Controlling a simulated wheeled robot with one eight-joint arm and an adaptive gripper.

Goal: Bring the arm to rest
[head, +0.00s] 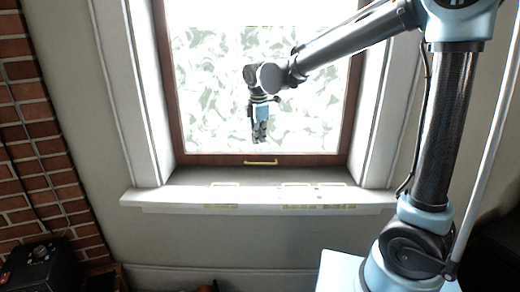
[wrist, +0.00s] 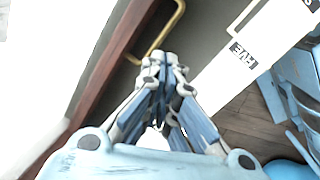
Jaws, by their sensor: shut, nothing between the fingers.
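My gripper (head: 260,137) hangs fingers-down in front of the window in the head view, above the window sill. In the wrist view my gripper (wrist: 165,60) shows its two fingers brought together at the tips, with nothing between them. My arm reaches from the right side of the head view across to the left, held up in front of the glass. The gripper appears apart from the sill and the window frame.
The window (head: 318,118) has a dark wooden frame and a brass handle (head: 261,162), also seen in the wrist view (wrist: 163,30). A white sill (head: 160,196) juts out below. A brick wall (head: 35,140) and a dark box (head: 40,268) stand at left.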

